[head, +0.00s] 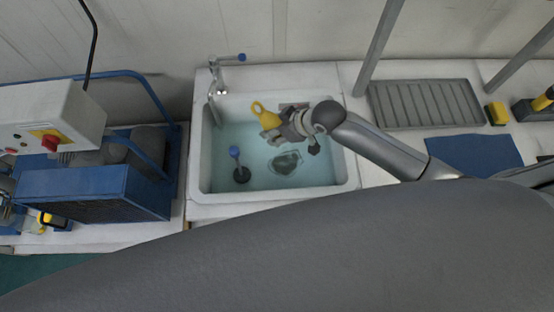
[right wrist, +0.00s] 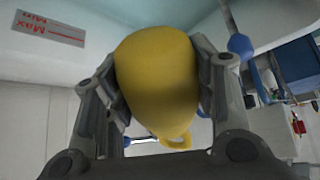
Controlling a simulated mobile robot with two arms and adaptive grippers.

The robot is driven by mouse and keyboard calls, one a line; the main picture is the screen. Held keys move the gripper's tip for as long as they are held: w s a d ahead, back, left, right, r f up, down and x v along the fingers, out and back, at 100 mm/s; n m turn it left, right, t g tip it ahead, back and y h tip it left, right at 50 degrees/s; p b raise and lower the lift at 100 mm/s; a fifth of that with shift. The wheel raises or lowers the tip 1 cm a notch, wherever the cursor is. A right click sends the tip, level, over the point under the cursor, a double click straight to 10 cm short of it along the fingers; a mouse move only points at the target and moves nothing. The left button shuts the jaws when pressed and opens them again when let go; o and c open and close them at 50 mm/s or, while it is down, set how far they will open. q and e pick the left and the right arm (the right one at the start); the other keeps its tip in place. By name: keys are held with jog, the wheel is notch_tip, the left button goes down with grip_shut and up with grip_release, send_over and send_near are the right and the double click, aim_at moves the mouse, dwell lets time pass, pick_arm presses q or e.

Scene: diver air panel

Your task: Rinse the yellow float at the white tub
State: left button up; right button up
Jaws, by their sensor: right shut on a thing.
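The yellow float (head: 265,115) is in my right gripper (head: 278,126), over the water-filled white tub (head: 198,165) in the head view. In the right wrist view the float (right wrist: 158,82) fills the middle, with the fingers of my right gripper (right wrist: 155,95) closed against both its sides. A yellow ring shows at the float's end. The head view does not make clear whether the float touches the water. My left gripper is in neither view.
A grey ribbed rack (head: 425,103), a blue mat (head: 474,150) and a yellow sponge-like block (head: 497,113) lie at right. A blue machine (head: 92,190) stands at left.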

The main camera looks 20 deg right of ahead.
aim_at(277, 121)
jog(key=shift+r, duration=2)
